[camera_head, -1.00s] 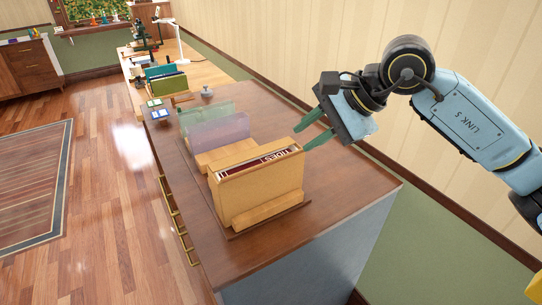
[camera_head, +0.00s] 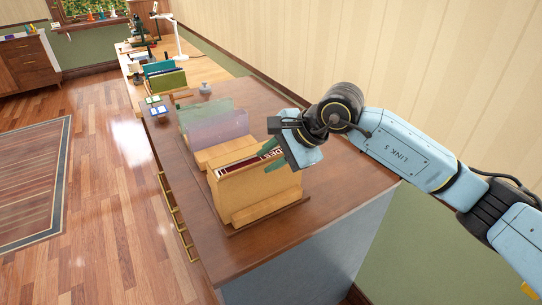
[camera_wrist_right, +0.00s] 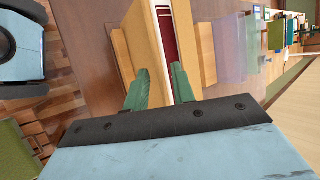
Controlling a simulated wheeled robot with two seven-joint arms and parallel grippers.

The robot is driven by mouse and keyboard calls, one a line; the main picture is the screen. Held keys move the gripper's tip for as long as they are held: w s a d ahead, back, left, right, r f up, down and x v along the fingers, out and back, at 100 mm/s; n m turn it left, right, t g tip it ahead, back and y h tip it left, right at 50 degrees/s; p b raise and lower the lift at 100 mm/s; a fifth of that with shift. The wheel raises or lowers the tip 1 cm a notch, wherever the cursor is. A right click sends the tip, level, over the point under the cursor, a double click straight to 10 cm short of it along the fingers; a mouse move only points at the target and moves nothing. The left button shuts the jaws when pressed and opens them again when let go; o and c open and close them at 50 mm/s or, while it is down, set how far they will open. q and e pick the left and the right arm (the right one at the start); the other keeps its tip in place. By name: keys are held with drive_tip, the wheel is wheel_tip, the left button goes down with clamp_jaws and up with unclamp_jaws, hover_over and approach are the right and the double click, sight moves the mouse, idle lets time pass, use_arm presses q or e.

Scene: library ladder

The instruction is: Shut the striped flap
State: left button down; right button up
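I cannot make out a striped flap in either view. My right gripper (camera_head: 273,154) is at the back right edge of a light wooden box (camera_head: 250,197) on the counter. Dark red books with pale lettering (camera_head: 243,164) stand in the box. In the right wrist view, the two green fingers (camera_wrist_right: 160,70) are apart, with a gap between them. They point at the box's end, near the tan panel (camera_wrist_right: 143,42) and the dark red book (camera_wrist_right: 166,38). I cannot tell whether they touch it. My left gripper is out of view.
Translucent green and purple panels (camera_head: 218,132) stand behind the box on the brown counter (camera_head: 290,237). A small grey knobbed object (camera_head: 205,88), green folders (camera_head: 167,79) and a white lamp (camera_head: 178,36) are farther back. The counter's front right is clear.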

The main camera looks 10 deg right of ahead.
clamp_jaws()
drive_tip(key=shift+w+r, duration=0.1)
drive_tip(key=shift+r, duration=0.05)
drive_tip(key=shift+w+r+g+p, duration=0.15)
drive_tip(key=shift+g+p, duration=0.3)
drive_tip(key=shift+g, duration=0.05)
drive_tip(key=shift+w+a+r+m+g+h+p, duration=0.15)
drive_tip(key=shift+w+m+g+h+p, duration=0.15)
drive_tip(key=shift+g+h+p, duration=0.45)
drive_tip(key=shift+w+a+g, duration=0.15)
drive_tip(key=shift+w+g, duration=0.15)
drive_tip(key=shift+g, duration=0.75)
drive_tip(key=shift+w+m+g+h, duration=0.2)
drive_tip(key=shift+m+g+h, duration=0.2)
drive_tip(key=shift+g, duration=0.4)
